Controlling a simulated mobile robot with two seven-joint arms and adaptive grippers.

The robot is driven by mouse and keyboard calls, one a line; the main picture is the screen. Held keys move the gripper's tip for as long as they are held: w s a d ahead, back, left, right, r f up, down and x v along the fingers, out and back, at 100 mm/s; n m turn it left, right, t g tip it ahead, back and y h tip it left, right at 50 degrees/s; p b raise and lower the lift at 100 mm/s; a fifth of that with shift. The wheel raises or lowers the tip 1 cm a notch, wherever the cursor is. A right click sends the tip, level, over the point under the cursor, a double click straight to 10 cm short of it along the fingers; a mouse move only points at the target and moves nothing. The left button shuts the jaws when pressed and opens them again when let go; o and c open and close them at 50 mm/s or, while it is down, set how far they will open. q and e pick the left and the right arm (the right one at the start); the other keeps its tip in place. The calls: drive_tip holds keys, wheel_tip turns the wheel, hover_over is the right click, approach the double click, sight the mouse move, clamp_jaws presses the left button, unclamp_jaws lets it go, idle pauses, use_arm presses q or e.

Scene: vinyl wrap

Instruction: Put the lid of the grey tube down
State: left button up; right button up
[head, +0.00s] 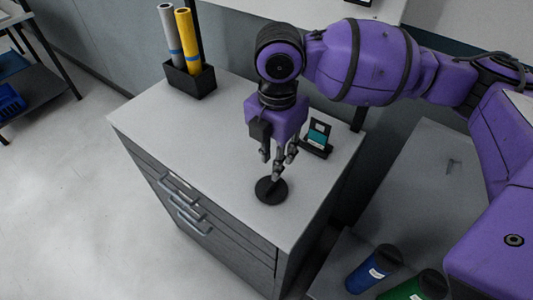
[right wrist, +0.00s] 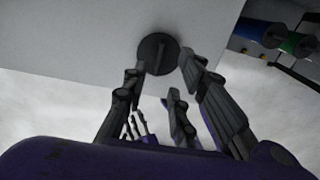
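A round black lid (head: 271,191) appears to lie flat on the grey cabinet top (head: 225,150), near its front right part. It also shows in the right wrist view (right wrist: 158,53), with a raised grip across its middle. My right gripper (head: 278,163) points down just above the lid. Its fingers are spread apart, and in the right wrist view the lid shows between and beyond the fingertips (right wrist: 163,80). I see nothing held between them. A grey tube (head: 169,35) stands upright in a black holder (head: 190,82) at the cabinet's back left. My left gripper is out of view.
A yellow tube (head: 188,42) stands beside the grey one. A small black stand with a teal item (head: 318,135) is behind my right gripper. Blue (head: 374,268) and green (head: 415,288) capped tubes lie lower right. The cabinet top's left part is clear.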

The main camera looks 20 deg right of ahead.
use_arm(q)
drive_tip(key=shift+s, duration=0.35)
use_arm(e)
wheel_tip(320, 180, up, 4)
drive_tip(key=shift+r, duration=0.2)
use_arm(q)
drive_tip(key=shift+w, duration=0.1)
